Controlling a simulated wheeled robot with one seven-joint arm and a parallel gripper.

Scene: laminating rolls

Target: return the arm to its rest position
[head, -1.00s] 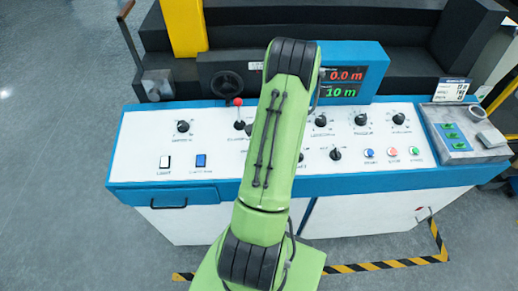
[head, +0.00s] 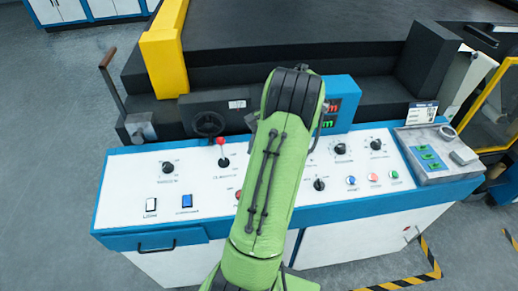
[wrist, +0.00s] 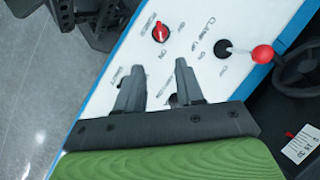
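My green arm (head: 270,170) rises through the middle of the head view and covers part of the control panel and of the display. My gripper (wrist: 157,85) shows in the wrist view with its two dark fingers apart and nothing between them. It is over the white panel, near printed labels. A red knob (wrist: 160,32) lies beyond the fingertips. A lever with a red ball (wrist: 262,54) is to their right. In the head view the gripper is hidden behind the arm.
The white control panel (head: 130,185) has a blue edge, knobs and buttons. The red-ball lever (head: 220,142) stands up from it, left of my arm. A handwheel (head: 208,123) and dark machine body (head: 280,45) are behind. A grey tray (head: 440,150) is at right. Grey floor is open at left.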

